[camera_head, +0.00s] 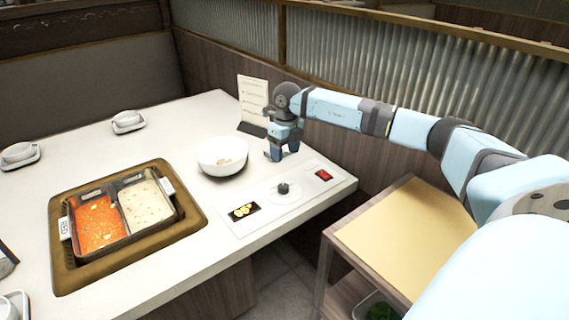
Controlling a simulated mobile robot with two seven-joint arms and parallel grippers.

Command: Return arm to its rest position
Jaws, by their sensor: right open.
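My right arm reaches in from the right side of the view, stretched across toward the table's far right corner. My right gripper (282,153) points down just above or at the white table (110,165), to the right of a white bowl (223,156). Its fingers are apart with nothing seen between them. The bowl holds a small amount of something pale at its bottom. I cannot tell from this view whether the fingertips touch the table. My left gripper is not in view.
A menu card (253,101) stands behind the gripper. A control panel with a knob (283,189) lies in front. A two-part pot (130,234) with red and white broth sits in a brown frame. A side cart (405,235) stands right, below my arm. Cups sit at left.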

